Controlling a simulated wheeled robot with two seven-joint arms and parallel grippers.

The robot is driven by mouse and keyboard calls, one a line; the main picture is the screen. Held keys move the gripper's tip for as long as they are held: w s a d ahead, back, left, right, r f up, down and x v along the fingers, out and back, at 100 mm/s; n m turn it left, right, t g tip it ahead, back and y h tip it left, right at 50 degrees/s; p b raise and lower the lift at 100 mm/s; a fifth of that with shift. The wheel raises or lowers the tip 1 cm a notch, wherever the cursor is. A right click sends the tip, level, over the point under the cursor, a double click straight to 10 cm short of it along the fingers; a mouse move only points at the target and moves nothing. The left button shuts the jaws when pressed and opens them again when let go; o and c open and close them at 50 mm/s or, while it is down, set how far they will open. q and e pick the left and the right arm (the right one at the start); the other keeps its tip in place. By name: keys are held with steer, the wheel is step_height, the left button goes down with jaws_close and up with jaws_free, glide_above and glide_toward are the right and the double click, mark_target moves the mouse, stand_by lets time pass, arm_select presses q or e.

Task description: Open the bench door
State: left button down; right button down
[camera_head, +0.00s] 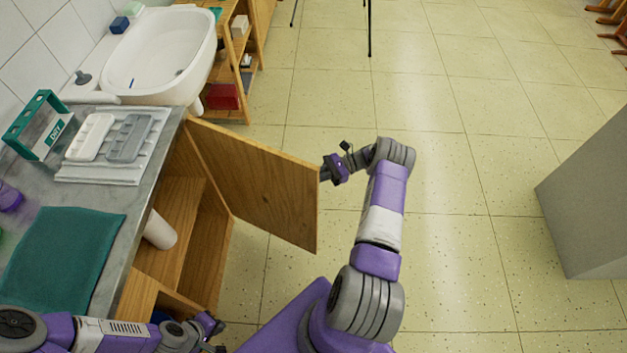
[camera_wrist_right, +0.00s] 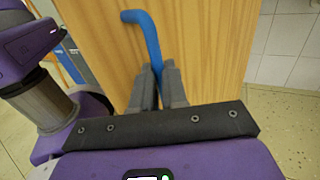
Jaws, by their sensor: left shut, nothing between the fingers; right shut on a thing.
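The wooden bench door (camera_head: 262,185) stands swung out from the bench, showing the shelf space (camera_head: 180,225) inside. In the head view my right gripper (camera_head: 326,172) is at the far side of the door's free edge, partly hidden by it. The right wrist view shows the door's wood face (camera_wrist_right: 205,45) and a bent blue handle (camera_wrist_right: 149,35) on it. There my right gripper (camera_wrist_right: 158,72) is shut on the lower part of the handle. My left gripper (camera_head: 217,337) is shut and empty, low beside the bench front.
The grey bench top (camera_head: 90,194) holds a teal cloth (camera_head: 62,250), a tray with pale palettes (camera_head: 110,140) and a green holder (camera_head: 38,126). A white cylinder (camera_head: 159,230) lies inside the cupboard. A sink (camera_head: 160,55) stands beyond.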

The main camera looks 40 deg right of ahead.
steer(key=shift+w+a+r, duration=0.15)
steer(key=shift+w+a, duration=0.2)
steer(key=shift+w, duration=0.2)
steer(key=c, duration=1.2)
jaws_free()
steer(key=shift+w, duration=0.15)
steer(key=shift+s+d, duration=0.2)
steer(key=shift+v, duration=3.7)
